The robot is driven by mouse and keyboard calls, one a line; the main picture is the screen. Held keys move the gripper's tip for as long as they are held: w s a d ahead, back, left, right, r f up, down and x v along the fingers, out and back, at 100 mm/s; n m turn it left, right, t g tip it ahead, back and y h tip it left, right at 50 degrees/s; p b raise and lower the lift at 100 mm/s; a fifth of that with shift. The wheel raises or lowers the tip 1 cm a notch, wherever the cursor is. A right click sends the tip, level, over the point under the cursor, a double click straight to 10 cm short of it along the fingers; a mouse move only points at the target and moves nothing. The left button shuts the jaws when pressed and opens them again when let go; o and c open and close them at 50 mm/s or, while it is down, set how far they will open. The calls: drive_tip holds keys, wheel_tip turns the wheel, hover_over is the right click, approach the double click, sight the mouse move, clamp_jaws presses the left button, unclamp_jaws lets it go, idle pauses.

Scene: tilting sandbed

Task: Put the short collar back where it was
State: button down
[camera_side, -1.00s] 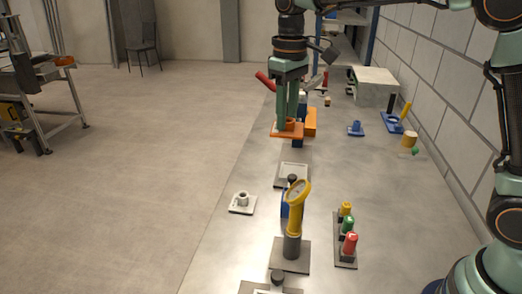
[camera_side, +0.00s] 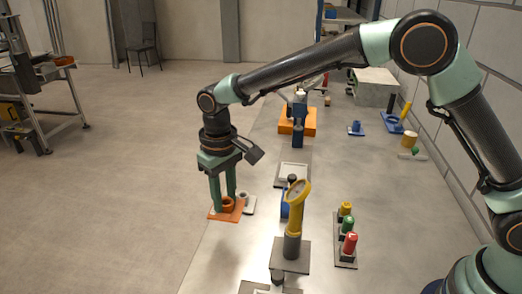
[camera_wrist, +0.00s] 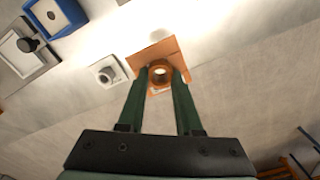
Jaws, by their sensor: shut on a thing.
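My gripper (camera_side: 223,200) is shut on an orange collar with a square orange plate (camera_side: 219,216). In the wrist view, the collar's round ring (camera_wrist: 160,75) is between my two green fingers, with its plate (camera_wrist: 148,53) reaching beyond them. I cannot tell from the frames whether the orange plate touches the table.
The table's left edge passes close to the held collar. A yellow-topped gauge post (camera_side: 293,235) stands to the right. A plate with yellow, green and red knobs (camera_side: 345,255) lies further right. An orange block (camera_side: 310,120) and a blue part (camera_side: 298,136) stand behind.

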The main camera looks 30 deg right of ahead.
wheel_tip(320, 180, down, 10)
drive_tip(key=shift+f, duration=0.2)
idle(0.3)
drive_tip(key=shift+f, duration=0.15)
drive_tip(key=c, duration=0.6)
unclamp_jaws()
